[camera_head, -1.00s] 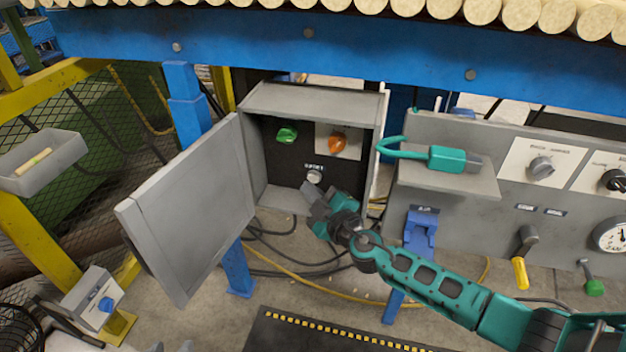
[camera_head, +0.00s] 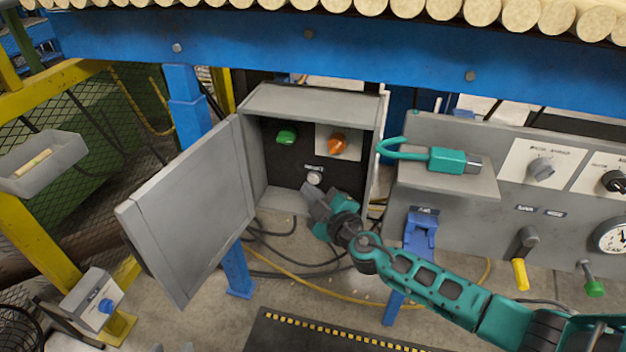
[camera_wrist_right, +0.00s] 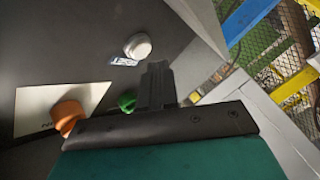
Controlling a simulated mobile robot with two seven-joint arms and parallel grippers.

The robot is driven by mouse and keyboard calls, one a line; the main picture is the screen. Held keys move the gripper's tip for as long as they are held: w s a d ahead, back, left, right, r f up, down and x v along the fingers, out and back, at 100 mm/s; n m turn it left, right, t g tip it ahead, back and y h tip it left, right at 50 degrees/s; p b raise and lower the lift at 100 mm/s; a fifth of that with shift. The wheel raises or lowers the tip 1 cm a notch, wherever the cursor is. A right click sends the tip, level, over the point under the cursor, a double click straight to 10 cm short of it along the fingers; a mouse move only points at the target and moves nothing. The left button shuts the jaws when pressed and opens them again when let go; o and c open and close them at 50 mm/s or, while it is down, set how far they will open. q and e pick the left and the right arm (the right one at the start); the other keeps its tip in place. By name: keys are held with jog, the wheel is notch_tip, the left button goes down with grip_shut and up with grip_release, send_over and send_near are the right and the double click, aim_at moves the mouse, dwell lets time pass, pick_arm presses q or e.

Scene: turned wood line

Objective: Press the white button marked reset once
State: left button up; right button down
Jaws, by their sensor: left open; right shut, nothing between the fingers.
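The white button (camera_head: 314,178) is a round knob with a small label above it, low on the dark panel inside the open grey box. In the right wrist view the white button (camera_wrist_right: 138,46) shows beside its label, just beyond my fingertips. My right gripper (camera_head: 307,190) is shut and empty, at the box's lower front, just below the button. Its fingers also show in the right wrist view (camera_wrist_right: 156,82); they look close to the button but apart from it. My left gripper (camera_head: 171,347) shows only as two grey, parted tips at the bottom edge, far from the box.
A green button (camera_head: 287,136) and an orange knob (camera_head: 337,145) sit above the white button. The box door (camera_head: 192,210) stands open on the left. A teal padlock-like tool (camera_head: 447,159) lies on a grey shelf to the right. A blue beam (camera_head: 400,58) runs above.

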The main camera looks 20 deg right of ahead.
jog(key=shift+w+d, duration=0.1)
jog(key=shift+w, duration=0.05)
dwell(0.8)
jog(key=shift+w+d+f+b, duration=0.1)
jog(key=shift+w+b, duration=0.05)
jog(key=shift+b, duration=0.2)
jog(key=shift+w+d, duration=0.15)
jog(key=shift+w, duration=0.05)
jog(key=shift+w+d+r, duration=0.35)
jog(key=shift+d+r, duration=0.05)
jog(key=shift+d, duration=0.1)
dwell(0.9)
jog(key=shift+s+a+f, duration=0.1)
jog(key=shift+s+a, duration=0.2)
jog(key=shift+s, duration=0.1)
